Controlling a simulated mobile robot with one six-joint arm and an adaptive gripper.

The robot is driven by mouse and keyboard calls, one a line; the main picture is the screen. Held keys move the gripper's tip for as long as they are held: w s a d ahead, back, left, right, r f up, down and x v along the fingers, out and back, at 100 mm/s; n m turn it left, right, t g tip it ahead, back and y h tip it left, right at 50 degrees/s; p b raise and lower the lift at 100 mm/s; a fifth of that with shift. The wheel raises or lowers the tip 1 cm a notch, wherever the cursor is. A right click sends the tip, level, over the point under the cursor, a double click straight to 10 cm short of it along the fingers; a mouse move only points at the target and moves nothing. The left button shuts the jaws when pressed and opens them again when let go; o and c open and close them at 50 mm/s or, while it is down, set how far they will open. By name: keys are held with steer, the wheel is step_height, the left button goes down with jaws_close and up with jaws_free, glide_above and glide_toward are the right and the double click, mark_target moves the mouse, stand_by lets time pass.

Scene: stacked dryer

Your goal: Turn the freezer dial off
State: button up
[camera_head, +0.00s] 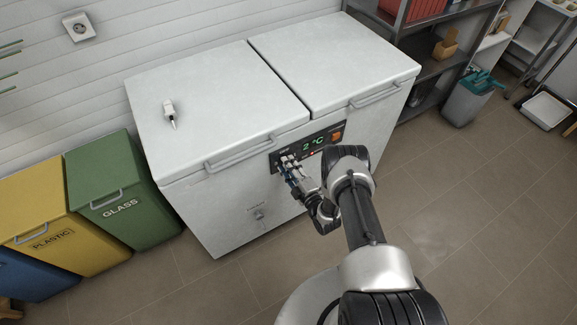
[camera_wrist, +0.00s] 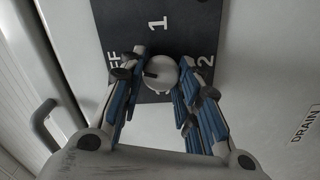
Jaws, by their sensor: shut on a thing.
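The freezer (camera_head: 210,110) is a white chest with two lids and a dark control panel on its front. In the wrist view the pale round dial (camera_wrist: 163,72) sits on the dark panel (camera_wrist: 178,15), with part of OFF at its left, 1 above and 2 at its right. A short dark mark on the dial points left, towards the OFF lettering. My gripper (camera_wrist: 161,78) has its blue-padded fingers on either side of the dial, shut on it. In the head view my gripper (camera_head: 288,166) is at the left part of the panel and hides the dial.
The panel's display (camera_head: 313,143) reads 2 °C in green, with an orange switch (camera_head: 337,137) at its right. Lid handles (camera_head: 240,153) jut out above. A white bottle-like object (camera_head: 169,109) lies on the left lid.

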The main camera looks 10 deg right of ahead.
steer(key=shift+n, duration=1.6)
steer(key=o, duration=1)
steer(key=v, duration=1.2)
steer(key=shift+s, duration=0.1)
